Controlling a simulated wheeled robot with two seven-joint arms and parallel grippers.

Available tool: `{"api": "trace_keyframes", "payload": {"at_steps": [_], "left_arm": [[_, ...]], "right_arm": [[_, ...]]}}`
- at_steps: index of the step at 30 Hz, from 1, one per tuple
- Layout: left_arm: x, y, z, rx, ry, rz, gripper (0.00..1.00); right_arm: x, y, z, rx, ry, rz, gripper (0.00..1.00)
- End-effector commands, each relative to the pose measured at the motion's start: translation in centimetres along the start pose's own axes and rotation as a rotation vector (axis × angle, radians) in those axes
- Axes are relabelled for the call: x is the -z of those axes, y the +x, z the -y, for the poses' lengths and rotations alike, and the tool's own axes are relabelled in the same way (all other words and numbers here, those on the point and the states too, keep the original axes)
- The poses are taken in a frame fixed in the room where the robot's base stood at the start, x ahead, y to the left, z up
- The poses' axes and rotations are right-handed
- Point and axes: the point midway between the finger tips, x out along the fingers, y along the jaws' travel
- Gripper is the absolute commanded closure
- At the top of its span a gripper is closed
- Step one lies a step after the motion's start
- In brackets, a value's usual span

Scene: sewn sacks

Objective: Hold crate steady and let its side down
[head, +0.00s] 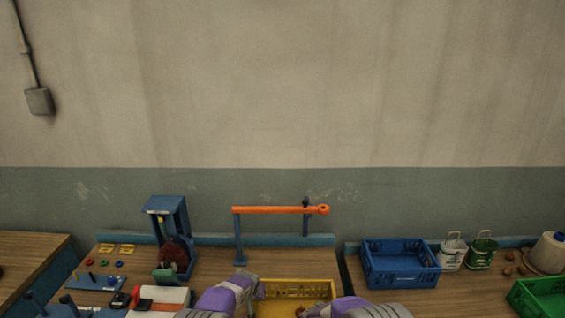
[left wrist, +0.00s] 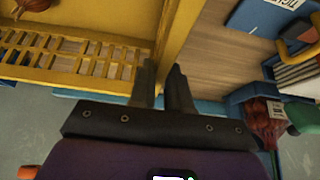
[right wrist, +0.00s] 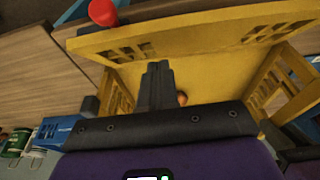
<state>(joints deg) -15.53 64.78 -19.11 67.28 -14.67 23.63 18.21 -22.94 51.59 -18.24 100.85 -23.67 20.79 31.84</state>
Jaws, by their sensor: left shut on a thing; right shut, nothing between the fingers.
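The yellow crate (head: 285,283) stands at the front middle of the bench, its lower part cut off by the picture edge. In the left wrist view, my left gripper (left wrist: 163,82) has one finger on each side of a yellow crate wall (left wrist: 178,35) and is shut on it. A slatted side (left wrist: 75,62) shows beside it. In the right wrist view, my right gripper (right wrist: 158,85) is shut and empty, close to a wide yellow panel (right wrist: 200,35) of the crate. I cannot tell whether it touches the panel or how far the panel leans.
A brown, onion-like thing (left wrist: 35,5) lies in the crate. A blue stand (head: 170,225) and an orange bar (head: 280,210) rise behind and left. A blue crate (head: 400,268), small pots (head: 481,254) and a green crate (head: 540,297) stand on the right bench.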

Motion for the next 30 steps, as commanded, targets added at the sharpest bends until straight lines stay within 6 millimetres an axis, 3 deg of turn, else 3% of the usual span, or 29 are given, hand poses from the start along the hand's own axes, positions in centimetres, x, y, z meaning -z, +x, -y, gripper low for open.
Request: {"api": "trace_keyframes", "payload": {"at_steps": [24,30], "left_arm": [[-0.1,-0.1,-0.3,-0.005,0.001,0.003,1.0],[-0.1,-0.1,-0.3,-0.005,0.001,0.003,1.0]], "right_arm": [[2.1,-7.3,0.1,0.004,0.001,-0.009,1.0],[2.2,-8.0,0.1,0.003,0.0,-0.007,1.0]]}}
